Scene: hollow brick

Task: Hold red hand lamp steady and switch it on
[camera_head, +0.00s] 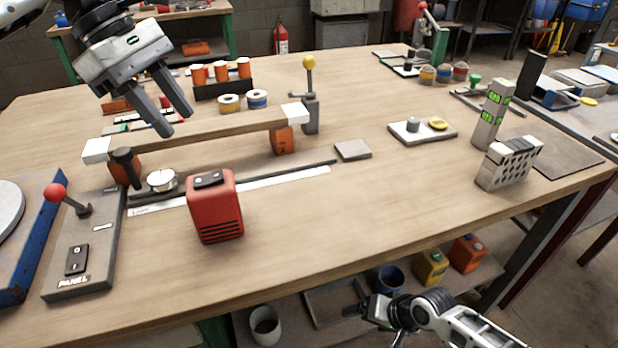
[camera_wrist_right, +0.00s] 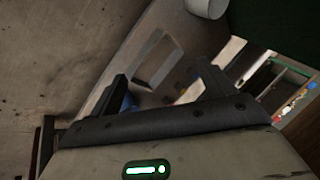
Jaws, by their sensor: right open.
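The red hand lamp (camera_head: 216,212) appears to be the upright red box near the table's front left, with dark slots low on its front face and a black rocker switch (camera_head: 209,179) on top. No gripper touches it. My left gripper (camera_head: 174,121) is open and empty, above and behind the lamp, its fingers pointing down over the table. My right gripper (camera_head: 350,312) is low, in front of the table's front edge and well to the right of the lamp. In the right wrist view its two fingers (camera_wrist_right: 162,86) are spread with nothing between them.
A panel board (camera_head: 95,230) with a red-knobbed lever stands left of the lamp. A long wooden bar (camera_head: 200,133) on orange blocks lies behind it, beneath my left gripper. A grey hollow brick (camera_head: 507,165) stands far right.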

